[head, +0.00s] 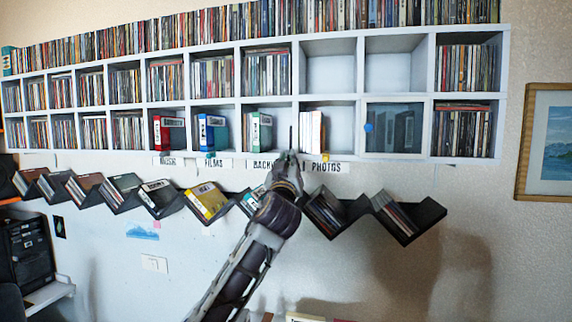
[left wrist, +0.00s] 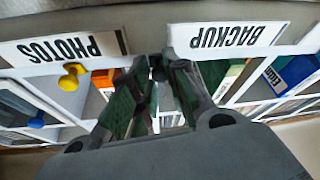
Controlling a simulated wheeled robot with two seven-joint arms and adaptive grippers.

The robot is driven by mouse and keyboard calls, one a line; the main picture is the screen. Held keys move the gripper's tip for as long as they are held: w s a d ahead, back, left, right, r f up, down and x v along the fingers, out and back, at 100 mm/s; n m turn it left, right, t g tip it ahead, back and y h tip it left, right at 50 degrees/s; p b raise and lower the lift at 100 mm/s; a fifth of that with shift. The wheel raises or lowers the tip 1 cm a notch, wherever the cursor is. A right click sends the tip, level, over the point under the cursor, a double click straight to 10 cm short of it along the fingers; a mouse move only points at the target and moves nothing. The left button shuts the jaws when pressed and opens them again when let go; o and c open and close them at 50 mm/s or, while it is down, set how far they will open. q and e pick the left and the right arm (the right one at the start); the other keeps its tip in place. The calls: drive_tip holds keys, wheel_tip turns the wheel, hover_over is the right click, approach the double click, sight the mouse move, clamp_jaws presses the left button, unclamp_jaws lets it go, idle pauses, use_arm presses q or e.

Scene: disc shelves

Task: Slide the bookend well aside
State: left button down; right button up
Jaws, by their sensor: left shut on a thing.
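My left gripper (head: 288,160) reaches up to the lower shelf row, at the divider between the compartments labelled BACKUP and PHOTOS. Its fingers (left wrist: 160,72) are shut on a thin dark upright piece, which I take to be the bookend (head: 291,138). Most of the bookend is hidden by the fingers in the left wrist view. To its right, white cases and an orange case (head: 322,132) stand in the PHOTOS compartment. To its left, a green-and-white case (head: 254,132) stands in the BACKUP compartment. My right gripper is not in view.
A blue knob (head: 369,127) is on the glassy-fronted compartment to the right. Dark zigzag racks (head: 398,228) hang below. Two upper compartments (head: 330,75) are empty.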

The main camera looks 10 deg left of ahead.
use_arm(q)
drive_tip(key=shift+f, duration=0.1)
drive_tip(key=c, duration=1.4)
unclamp_jaws()
drive_tip(key=shift+o, duration=0.2)
drive_tip(key=shift+s, duration=0.15)
drive_tip(key=v, duration=1.1)
drive_tip(key=shift+s, duration=0.35)
drive_tip(key=shift+f, duration=0.1)
